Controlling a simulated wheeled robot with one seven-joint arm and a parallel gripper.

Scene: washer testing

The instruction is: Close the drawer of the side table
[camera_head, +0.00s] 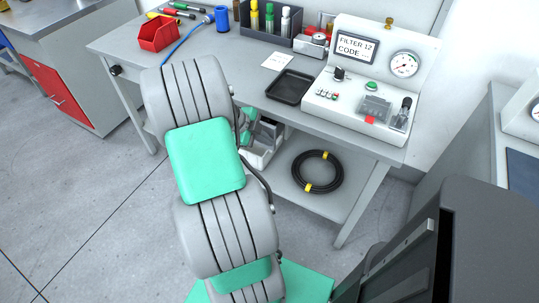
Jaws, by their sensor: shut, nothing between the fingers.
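A grey cabinet with red fronts (58,92) stands at the far left. Its red front has a small handle and looks flush with the body. I cannot tell whether this cabinet is the side table, and no clearly open drawer shows. My arm rises through the middle of the view in grey and green links. A part of it shows behind the links, over the space under the workbench.
A grey workbench (230,88) holds a red bin (159,34), a black tray (290,87) and a gauge panel (365,85). Floor (85,190) is clear at left.

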